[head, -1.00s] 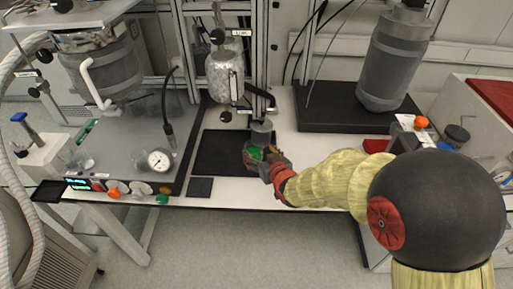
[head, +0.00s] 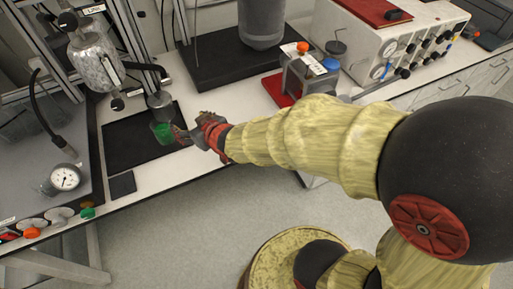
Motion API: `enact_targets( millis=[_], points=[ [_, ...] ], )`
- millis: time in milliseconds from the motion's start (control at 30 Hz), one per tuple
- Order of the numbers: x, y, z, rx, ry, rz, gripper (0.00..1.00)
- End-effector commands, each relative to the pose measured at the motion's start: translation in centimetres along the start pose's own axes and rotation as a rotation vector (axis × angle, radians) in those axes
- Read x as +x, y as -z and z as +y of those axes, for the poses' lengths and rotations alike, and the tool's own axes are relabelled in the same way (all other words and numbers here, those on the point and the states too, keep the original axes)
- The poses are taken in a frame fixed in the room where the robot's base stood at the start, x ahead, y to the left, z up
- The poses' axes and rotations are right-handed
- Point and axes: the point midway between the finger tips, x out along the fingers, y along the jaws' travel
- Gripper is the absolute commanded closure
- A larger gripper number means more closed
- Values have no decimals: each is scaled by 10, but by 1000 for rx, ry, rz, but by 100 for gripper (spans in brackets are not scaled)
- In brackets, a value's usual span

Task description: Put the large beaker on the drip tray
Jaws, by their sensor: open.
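A clear beaker with green contents (head: 162,133) stands on the right part of the black drip tray (head: 122,155), below the outlet of the metal vessel. It looks upright; I take it for the large beaker. My gripper (head: 182,136) is open, just to the right of the beaker at the tray's right edge. The fingers are small and dark here, so I cannot tell whether they still touch the glass.
The silver vessel (head: 95,60) and its outlet fitting (head: 159,100) hang close above the beaker. A pressure gauge (head: 65,177) stands on the left unit. A small dark pad (head: 122,184) lies in front of the tray. White bench shows right of the tray.

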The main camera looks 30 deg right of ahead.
Motion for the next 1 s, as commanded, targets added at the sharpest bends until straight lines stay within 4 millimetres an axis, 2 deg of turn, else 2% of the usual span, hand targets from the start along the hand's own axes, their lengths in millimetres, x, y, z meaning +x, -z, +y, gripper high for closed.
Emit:
enact_targets(
  millis=[33, 67, 233, 400, 533, 600, 700, 1000],
  points=[
    [-21, 10, 14, 10, -32, -29, 34],
    [-34, 11, 21, 19, -51, -59, 34],
    [-114, 4, 50, 77, -128, -229, 34],
    [-200, -19, 56, 145, -164, -389, 34],
    [-250, -38, 51, 183, -168, -481, 34],
    [-267, -46, 47, 195, -166, -513, 34],
    [-280, -52, 44, 205, -164, -542, 34],
    [-284, -55, 43, 207, -162, -552, 34]
  ],
)
